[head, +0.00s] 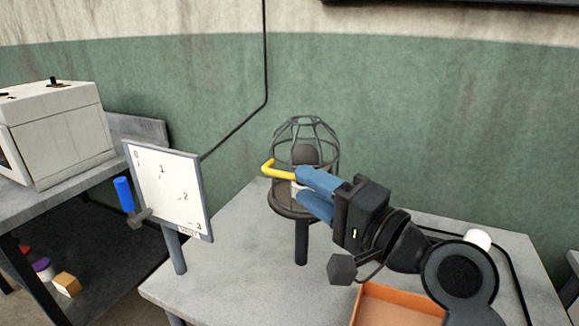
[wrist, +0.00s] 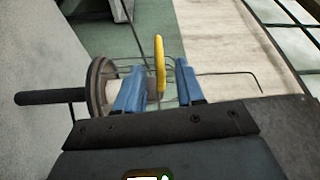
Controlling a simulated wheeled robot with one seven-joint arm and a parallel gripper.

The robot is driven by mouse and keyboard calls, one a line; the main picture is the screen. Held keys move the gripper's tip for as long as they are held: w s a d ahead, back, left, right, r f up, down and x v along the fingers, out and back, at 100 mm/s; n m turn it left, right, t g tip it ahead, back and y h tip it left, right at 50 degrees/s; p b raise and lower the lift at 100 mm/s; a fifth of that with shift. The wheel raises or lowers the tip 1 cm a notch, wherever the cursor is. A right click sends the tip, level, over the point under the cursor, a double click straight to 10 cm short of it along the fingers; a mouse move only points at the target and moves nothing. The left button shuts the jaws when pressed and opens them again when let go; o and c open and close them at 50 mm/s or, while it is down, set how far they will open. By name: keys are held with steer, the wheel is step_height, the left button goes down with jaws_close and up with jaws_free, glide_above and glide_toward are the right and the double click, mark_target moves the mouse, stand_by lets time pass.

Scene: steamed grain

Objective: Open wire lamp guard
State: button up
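The wire lamp guard (head: 320,130) is a dark domed cage standing on a round base (head: 290,211) on a post. It looks closed down over a dark rounded lamp (head: 305,153). A yellow handle (head: 277,172) sticks out from the guard's left side. My gripper (head: 300,184) is in front of the guard, its blue fingers apart. In the wrist view the yellow handle (wrist: 160,62) stands between the two fingertips, with gaps visible on both sides. The guard's wires and round base (wrist: 98,88) show behind the fingers. My fingers hide part of the guard's front.
A white numbered panel (head: 175,190) with a blue-handled lever (head: 124,195) stands left of the guard. An orange tray (head: 400,306) lies at the table's front, below my arm. A white round object (head: 478,238) sits at the right. The table (head: 230,275) is clear between panel and tray.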

mark_target(281, 172)
steer(key=shift+p+x, duration=0.5)
steer(key=shift+x, duration=3.1)
steer(key=shift+c, duration=0.5)
jaws_close()
